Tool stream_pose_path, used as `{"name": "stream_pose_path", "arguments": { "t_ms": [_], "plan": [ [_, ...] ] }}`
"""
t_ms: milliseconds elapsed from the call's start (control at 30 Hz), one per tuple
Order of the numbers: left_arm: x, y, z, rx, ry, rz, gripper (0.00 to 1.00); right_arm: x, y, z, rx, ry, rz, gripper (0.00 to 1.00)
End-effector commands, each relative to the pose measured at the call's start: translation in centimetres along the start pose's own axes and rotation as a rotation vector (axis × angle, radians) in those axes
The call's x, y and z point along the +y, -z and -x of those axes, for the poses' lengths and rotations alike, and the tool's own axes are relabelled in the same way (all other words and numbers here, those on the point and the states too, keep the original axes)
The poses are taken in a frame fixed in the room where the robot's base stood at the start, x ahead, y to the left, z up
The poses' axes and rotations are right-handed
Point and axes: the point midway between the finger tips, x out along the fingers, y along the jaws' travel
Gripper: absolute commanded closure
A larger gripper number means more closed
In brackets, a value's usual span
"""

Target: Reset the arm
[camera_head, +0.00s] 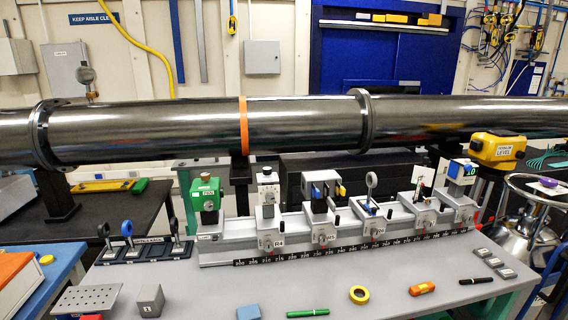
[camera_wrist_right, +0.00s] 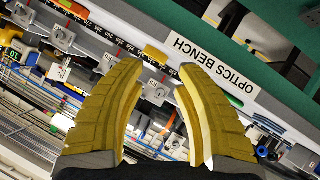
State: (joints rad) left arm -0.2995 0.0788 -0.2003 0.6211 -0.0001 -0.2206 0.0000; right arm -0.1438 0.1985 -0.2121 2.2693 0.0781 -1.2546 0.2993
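My right gripper (camera_wrist_right: 163,72) shows in the right wrist view with its two yellow fingers spread apart and nothing between them. Beyond the fingers is the optics bench, tilted in that view, with its "OPTICS BENCH" label (camera_wrist_right: 212,62) on the front edge. Neither arm shows in the head view, and my left gripper is not in view. In the head view the grey rail (camera_head: 225,254) stands on the bench top (camera_head: 225,290) with several carriages on it.
A steel beam pipe (camera_head: 180,125) crosses behind the rail. A lens rack (camera_head: 145,250) stands left of the rail. A grey block (camera_head: 150,300), yellow tape roll (camera_head: 359,295), orange object (camera_head: 422,288) and pens lie along the bench front. A handwheel (camera_head: 540,188) stands at right.

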Motion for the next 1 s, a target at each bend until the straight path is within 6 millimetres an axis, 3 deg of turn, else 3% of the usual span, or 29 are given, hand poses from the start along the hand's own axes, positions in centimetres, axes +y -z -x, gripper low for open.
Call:
{"name": "stream_pose_path", "arguments": {
  "t_ms": [33, 100, 300, 800, 1000],
  "plan": [
    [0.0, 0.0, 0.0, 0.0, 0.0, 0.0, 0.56, -0.4, -2.7, 1.5, -0.057, -0.002, 0.039, 0.67],
    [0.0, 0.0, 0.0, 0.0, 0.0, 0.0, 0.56, -0.5, -5.8, 3.5, -0.132, -0.009, 0.1, 0.67],
    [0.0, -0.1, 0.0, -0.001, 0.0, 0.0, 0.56, -0.3, -11.9, 8.2, -0.288, -0.011, 0.231, 0.67],
    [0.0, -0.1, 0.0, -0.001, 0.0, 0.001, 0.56, 0.5, -19.1, 15.9, -0.512, 0.012, 0.415, 0.67],
    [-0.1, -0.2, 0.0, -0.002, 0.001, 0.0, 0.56, -1.7, -21.4, 13.5, -0.52, 0.053, 0.405, 0.67]
  ]
}}
